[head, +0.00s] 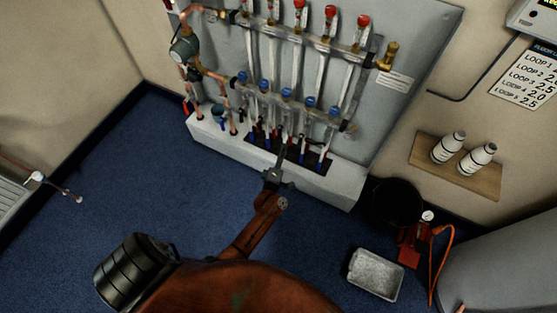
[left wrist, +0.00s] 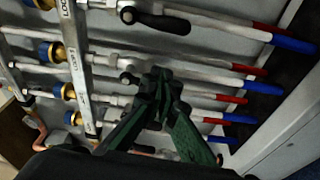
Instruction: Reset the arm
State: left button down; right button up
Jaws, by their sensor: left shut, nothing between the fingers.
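White pipes with red and blue ends (left wrist: 262,87) run behind the fingers. A valve with a black lever (left wrist: 157,20) sits above them in that view. The manifold's upper bar (head: 312,36) carries red caps, and its lower bar (head: 295,103) carries blue caps. I cannot tell whether the fingers touch a pipe. My right gripper is not in view.
The white plinth (head: 225,142) juts out below the manifold board. A wooden shelf (head: 425,158) holds two white bottles (head: 448,147). A black bucket (head: 392,203), a red pump (head: 411,247) and a grey tray (head: 376,275) stand at the right. The blue floor (head: 130,175) is clear at left.

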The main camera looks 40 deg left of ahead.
pick_arm(q)
jog(key=shift+p+v, duration=0.6)
jog(key=shift+v, duration=2.15)
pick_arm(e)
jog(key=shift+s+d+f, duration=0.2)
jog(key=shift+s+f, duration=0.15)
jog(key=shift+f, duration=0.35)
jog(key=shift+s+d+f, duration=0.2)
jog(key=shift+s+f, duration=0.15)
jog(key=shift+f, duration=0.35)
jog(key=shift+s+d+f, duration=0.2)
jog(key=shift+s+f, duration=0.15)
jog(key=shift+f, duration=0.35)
